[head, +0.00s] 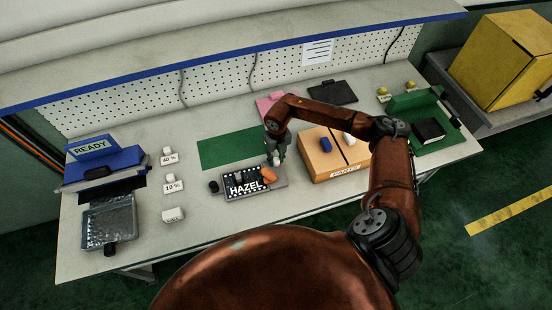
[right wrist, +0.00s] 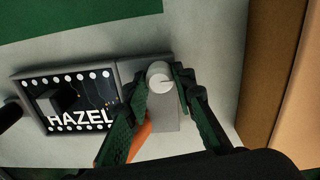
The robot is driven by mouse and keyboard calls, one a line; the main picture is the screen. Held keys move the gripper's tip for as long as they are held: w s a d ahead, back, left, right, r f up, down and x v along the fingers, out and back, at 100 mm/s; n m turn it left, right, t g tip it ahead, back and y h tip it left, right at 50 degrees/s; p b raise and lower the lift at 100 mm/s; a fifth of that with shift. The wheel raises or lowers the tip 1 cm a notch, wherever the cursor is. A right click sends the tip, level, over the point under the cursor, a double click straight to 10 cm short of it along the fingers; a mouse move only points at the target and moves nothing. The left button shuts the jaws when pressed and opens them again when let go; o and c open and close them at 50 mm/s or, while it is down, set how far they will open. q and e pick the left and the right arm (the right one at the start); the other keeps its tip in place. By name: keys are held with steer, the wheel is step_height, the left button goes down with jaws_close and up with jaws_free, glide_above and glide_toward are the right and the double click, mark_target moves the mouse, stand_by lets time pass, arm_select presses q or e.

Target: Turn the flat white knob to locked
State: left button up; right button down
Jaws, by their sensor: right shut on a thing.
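The flat white knob (right wrist: 159,78) is a round disc with a dark line on its top, at the right end of the grey HAZEL fixture (right wrist: 150,67). My right gripper (right wrist: 160,85) is shut on the knob, one finger on each side of it. In the head view my right gripper (head: 275,159) reaches down to the right part of the fixture and mostly covers the knob. The black HAZEL board (head: 246,183) sits in the fixture. Whether the mark points to locked cannot be read. My left gripper does not show.
An orange piece (head: 269,175) lies by the board, close to my right gripper. A cardboard parts box (head: 318,170) with a blue and a white item stands to the right. A green mat (head: 230,148) lies behind. The READY stand and a tray (head: 108,222) are at the left.

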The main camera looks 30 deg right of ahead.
mark_target(276, 160)
steer(key=c, duration=1.6)
jaws_free()
step_height(276, 160, up, 12)
steer(key=shift+d, duration=0.15)
